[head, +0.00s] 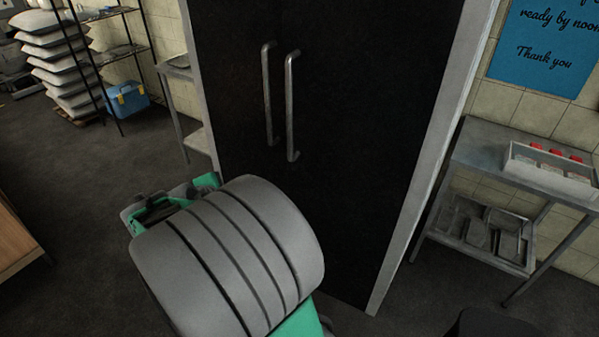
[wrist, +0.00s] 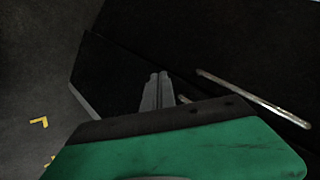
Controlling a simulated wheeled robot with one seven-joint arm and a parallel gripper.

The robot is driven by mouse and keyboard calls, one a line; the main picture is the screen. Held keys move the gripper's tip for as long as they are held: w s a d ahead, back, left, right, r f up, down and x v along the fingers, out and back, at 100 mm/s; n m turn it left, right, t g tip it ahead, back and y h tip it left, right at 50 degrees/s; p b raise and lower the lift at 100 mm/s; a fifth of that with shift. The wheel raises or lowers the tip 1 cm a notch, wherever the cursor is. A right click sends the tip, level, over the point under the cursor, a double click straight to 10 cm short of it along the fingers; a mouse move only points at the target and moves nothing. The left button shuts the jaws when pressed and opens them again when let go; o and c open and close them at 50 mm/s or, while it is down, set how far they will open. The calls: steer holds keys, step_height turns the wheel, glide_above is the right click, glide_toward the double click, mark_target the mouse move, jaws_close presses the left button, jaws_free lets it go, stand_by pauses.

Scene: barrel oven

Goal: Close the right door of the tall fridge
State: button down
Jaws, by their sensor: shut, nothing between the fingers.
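The tall fridge has two dark doors. The right door (head: 380,110) carries a long metal handle (head: 291,105), and the left door (head: 228,70) carries a matching handle (head: 268,95) close beside it. The right door looks flush or nearly flush with the pale frame; I cannot tell whether a small gap is left. In the wrist view my gripper (wrist: 158,78) is shut and empty, with its fingertips together in front of a dark panel. A handle (wrist: 255,97) lies to the right of the fingers, apart from them. In the head view my arm hides the fingertips.
A metal table (head: 480,150) with a white box of red-capped bottles (head: 550,172) stands right of the fridge. At left are a wire shelf (head: 110,55), a blue cooler (head: 127,100) and stacked sacks (head: 60,60). The left floor (head: 70,165) is clear.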

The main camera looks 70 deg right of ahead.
steer(key=s+d+m+g+h+b, duration=0.2)
steer(key=s+d+m+g+h, duration=0.15)
steer(key=s+d+m, duration=0.55)
steer(key=p, duration=0.5)
glide_toward(306, 158)
steer(key=shift+h, duration=0.45)
steer(key=x, duration=0.6)
steer(key=shift+s+d+f, duration=0.15)
steer(key=shift+s+f, duration=0.05)
steer(key=shift+f, duration=0.25)
